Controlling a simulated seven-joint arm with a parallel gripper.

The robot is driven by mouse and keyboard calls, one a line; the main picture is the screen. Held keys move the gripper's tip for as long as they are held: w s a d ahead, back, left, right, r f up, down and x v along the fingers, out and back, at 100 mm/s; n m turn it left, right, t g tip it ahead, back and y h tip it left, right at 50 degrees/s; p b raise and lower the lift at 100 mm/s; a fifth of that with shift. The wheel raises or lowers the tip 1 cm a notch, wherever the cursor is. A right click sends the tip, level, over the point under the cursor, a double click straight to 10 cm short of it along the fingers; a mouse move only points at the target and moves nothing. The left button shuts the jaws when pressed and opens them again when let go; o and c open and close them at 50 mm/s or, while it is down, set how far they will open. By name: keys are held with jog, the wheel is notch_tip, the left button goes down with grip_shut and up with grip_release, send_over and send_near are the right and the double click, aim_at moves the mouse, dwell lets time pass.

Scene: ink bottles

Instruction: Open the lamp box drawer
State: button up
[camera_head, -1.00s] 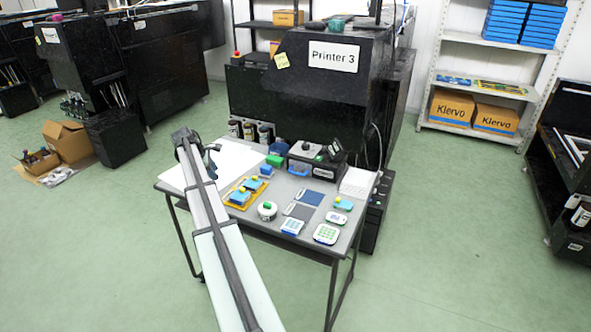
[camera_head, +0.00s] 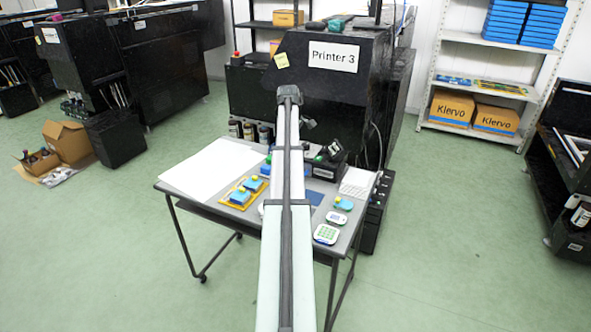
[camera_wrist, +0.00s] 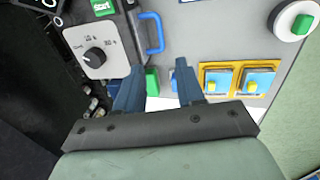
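The lamp box appears to be the black box (camera_head: 325,171) at the back of the table, partly hidden by my arm. In the wrist view, its top has a grey dial plate (camera_wrist: 98,54) with a black knob and a green Start button (camera_wrist: 102,6). A blue handle (camera_wrist: 158,32) stands out from its side. My gripper (camera_wrist: 160,66) is open and empty, its two fingers apart. In the picture, the fingertips are just below the handle, with a gap to it. My gripper is mostly hidden behind my arm in the head view.
A green block (camera_wrist: 152,82) shows between my fingers, farther off. An orange tray (camera_wrist: 236,94) with blue and yellow pieces and a round white item with a green top (camera_wrist: 297,20) lie nearby. A white sheet (camera_head: 215,166) covers the table's left. Printer 3 (camera_head: 330,85) stands behind.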

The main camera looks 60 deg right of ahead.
jog(key=f, duration=0.4)
jog(key=d+f, duration=0.1)
jog(key=f, duration=0.4)
jog(key=d+f, duration=0.1)
jog(key=f, duration=0.3)
jog(key=shift+d+f, duration=0.15)
grip_shut()
dwell(0.4)
